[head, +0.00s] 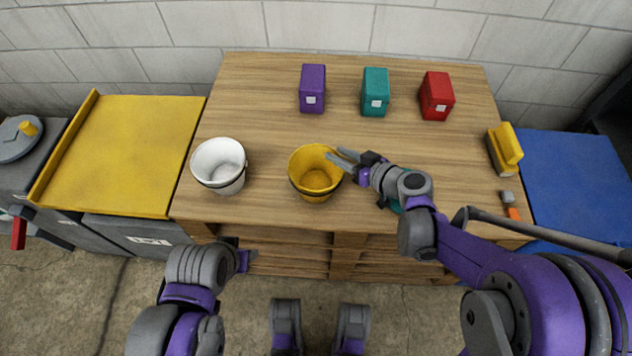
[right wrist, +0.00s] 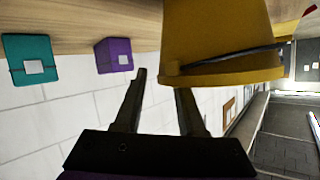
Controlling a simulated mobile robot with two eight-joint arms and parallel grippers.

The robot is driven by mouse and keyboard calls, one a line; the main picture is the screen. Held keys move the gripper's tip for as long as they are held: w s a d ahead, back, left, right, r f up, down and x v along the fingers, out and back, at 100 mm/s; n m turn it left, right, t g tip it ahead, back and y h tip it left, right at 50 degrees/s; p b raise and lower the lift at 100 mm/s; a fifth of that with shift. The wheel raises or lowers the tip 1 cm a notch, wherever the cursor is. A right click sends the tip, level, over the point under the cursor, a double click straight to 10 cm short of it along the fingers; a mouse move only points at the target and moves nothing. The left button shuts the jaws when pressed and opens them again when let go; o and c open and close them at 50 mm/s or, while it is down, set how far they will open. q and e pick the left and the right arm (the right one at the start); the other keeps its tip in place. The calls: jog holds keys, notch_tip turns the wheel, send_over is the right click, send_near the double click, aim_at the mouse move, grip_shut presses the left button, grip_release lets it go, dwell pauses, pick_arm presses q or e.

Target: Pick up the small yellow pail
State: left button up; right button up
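The small yellow pail (head: 312,180) stands upright on the wooden table, left of my right gripper. It also shows large in the right wrist view (right wrist: 215,45), with a dark handle along its side. My right gripper (head: 335,155) is at the pail's right rim.
A white pail (head: 222,178) stands left of the yellow one. A teal item (head: 396,206) is mostly hidden under my right arm. Purple (head: 313,98), teal (head: 375,104) and red (head: 436,106) boxes stand at the back. A yellow-topped block (head: 504,150) stands at the right edge.

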grip_shut()
dwell(1.4)
